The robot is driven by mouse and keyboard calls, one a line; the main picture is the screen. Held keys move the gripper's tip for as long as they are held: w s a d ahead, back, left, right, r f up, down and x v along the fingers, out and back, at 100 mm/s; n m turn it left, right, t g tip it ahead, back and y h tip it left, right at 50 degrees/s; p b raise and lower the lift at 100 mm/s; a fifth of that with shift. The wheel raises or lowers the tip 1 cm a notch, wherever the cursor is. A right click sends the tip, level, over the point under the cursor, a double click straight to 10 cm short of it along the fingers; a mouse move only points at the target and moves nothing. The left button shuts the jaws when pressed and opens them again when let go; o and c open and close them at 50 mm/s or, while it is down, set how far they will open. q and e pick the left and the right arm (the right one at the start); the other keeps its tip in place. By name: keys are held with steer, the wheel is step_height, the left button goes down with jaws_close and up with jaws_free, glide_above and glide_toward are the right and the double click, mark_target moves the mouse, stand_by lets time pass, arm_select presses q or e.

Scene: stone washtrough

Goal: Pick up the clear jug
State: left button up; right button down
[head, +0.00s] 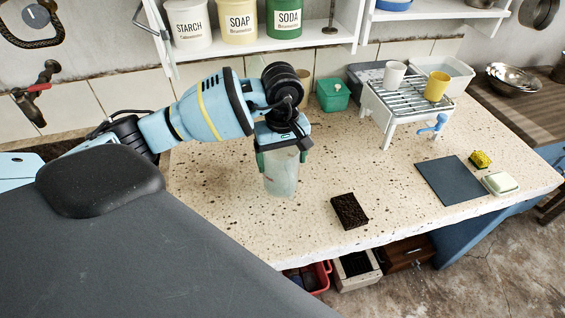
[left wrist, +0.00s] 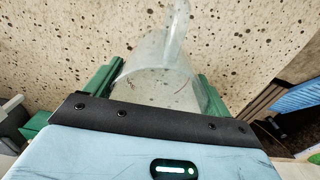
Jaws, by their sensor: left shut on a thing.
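The clear jug (head: 281,178) is see-through and stands upright on or just above the speckled stone counter; I cannot tell whether its base touches. My left gripper (head: 281,156) comes down over it from above, with its green fingers shut on the jug from both sides. In the left wrist view the jug (left wrist: 160,85) lies between the two green fingers (left wrist: 158,92), with its handle pointing up in the picture. The top of the jug is partly hidden by the gripper in the head view. My right gripper is not in view.
A dark brown block (head: 349,210) lies on the counter (head: 225,200) to the right of the jug. A green box (head: 332,95) and a white rack (head: 408,97) with two cups stand behind. A blue-grey mat (head: 452,180), yellow sponge (head: 481,159) and soap dish (head: 500,183) lie at right.

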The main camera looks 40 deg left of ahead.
arm_select(q)
steer(key=s+d+r+b, duration=0.1)
steer(key=s+d+r, duration=0.2)
steer(key=s+d, duration=0.7)
steer(key=shift+s+d, duration=0.25)
steer(key=shift+d, duration=0.75)
